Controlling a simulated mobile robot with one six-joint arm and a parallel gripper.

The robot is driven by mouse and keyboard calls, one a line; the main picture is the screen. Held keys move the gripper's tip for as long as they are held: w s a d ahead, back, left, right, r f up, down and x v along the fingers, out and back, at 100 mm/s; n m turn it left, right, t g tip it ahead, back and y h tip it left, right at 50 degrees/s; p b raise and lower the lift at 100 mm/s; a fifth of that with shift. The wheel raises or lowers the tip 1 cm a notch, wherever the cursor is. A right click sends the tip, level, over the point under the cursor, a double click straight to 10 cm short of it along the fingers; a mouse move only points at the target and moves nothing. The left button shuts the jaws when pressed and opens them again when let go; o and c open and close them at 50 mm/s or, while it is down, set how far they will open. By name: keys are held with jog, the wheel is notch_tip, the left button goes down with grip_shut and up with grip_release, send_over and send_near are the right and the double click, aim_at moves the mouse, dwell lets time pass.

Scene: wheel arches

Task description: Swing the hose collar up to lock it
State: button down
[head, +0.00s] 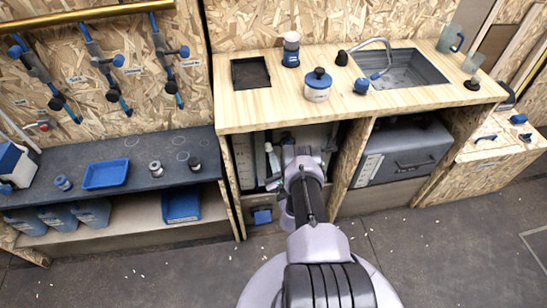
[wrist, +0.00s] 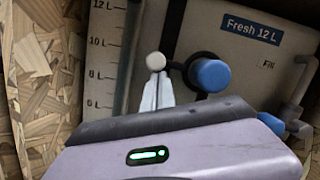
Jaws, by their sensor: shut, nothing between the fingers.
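My gripper (head: 301,156) reaches into the open left cabinet bay under the worktop. It is shut and empty; its grey body (wrist: 175,145) fills the lower wrist view and hides its fingertips. Ahead is a pale tank (wrist: 245,45) labelled "Fresh 12 L" and "Fill". A blue rounded cap (wrist: 210,75) joins a black ring on the tank front, just beyond the gripper body. Left of it, a white tapered piece (wrist: 156,93) with a round white end (wrist: 155,62) stands upright, its lower part hidden. I cannot tell which part is the hose collar.
A chipboard panel (wrist: 35,85) closes in on the left. A white pipe with a blue fitting (wrist: 298,125) is at the right. The worktop (head: 245,112) is above my arm, and a divider (head: 352,155) separates the bay from a grey box (head: 405,160).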

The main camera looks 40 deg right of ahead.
aim_at(271, 149)
jog(key=shift+w+a+r+p, duration=0.1)
jog(key=shift+r+p, duration=0.2)
jog(key=shift+r, duration=0.1)
jog(key=shift+a+r+p, duration=0.1)
jog(key=shift+r+p, duration=0.35)
jog(key=shift+r, duration=0.15)
jog(key=shift+r+p, duration=0.6)
jog(key=shift+r, duration=0.15)
notch_tip(271, 149, up, 3)
jog(key=shift+r+p, duration=0.1)
jog(key=shift+p, duration=0.9)
jog(key=shift+s+d, duration=0.2)
jog(key=shift+d, duration=0.15)
jog(key=shift+d, duration=0.1)
